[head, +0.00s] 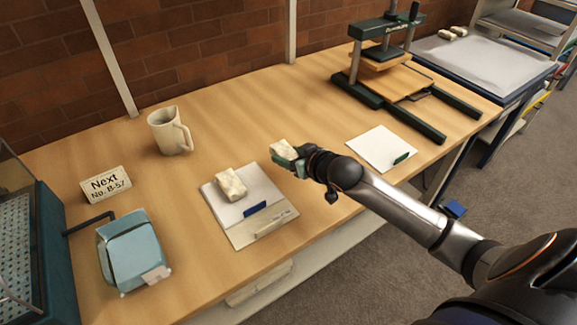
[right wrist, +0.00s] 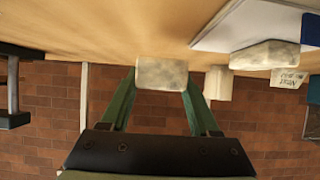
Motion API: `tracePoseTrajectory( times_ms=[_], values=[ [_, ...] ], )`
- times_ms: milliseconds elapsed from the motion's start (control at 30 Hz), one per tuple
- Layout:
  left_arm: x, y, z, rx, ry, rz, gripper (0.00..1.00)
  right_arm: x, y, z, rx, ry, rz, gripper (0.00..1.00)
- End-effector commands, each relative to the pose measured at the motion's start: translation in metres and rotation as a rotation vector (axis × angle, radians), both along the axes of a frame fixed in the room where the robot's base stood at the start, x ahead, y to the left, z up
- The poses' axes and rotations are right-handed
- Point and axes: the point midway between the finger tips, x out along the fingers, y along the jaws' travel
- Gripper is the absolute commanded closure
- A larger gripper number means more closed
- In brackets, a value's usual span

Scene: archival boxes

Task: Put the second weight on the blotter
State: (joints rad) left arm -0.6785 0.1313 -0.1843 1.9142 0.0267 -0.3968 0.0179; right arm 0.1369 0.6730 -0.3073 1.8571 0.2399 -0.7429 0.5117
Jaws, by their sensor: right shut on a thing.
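My right gripper (head: 290,160) is shut on a pale stone-like weight (head: 284,150) and holds it over the table, to the right of the blotter. In the right wrist view the held weight (right wrist: 162,74) sits between the two green fingers. Another pale weight (head: 231,185) rests on the white blotter (head: 262,189), toward its upper left. This weight also shows in the right wrist view (right wrist: 265,55). A blue item (head: 255,209) and a light strip (head: 270,227) lie along the blotter's front part. My left gripper is not in view.
A mug (head: 170,131) and a sign (head: 106,185) stand at the left, with a blue-grey box (head: 133,250) in front. A white sheet (head: 377,149) lies to the right, before a green press (head: 384,75).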

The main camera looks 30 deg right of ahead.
Motion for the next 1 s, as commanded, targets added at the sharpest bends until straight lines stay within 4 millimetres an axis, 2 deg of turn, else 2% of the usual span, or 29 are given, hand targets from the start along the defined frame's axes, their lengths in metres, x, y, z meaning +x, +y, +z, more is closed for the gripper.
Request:
tracePoseTrajectory(
  times_ms=[233, 467, 867, 900, 1000],
  values=[
    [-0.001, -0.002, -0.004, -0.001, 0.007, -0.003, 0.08, 0.013, -0.005, -0.014, 0.000, -0.005, 0.000, 1.00],
    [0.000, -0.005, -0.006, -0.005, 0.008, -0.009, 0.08, 0.013, -0.005, -0.043, 0.000, -0.005, 0.002, 1.00],
    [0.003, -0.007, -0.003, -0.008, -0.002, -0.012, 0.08, 0.013, -0.005, -0.048, 0.000, -0.004, 0.002, 1.00],
    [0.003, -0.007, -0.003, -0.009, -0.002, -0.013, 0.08, 0.012, -0.005, -0.050, 0.000, 0.001, 0.001, 0.36],
    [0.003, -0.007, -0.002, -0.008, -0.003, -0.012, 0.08, 0.012, -0.005, -0.050, 0.000, 0.001, 0.001, 0.24]
  ],
)
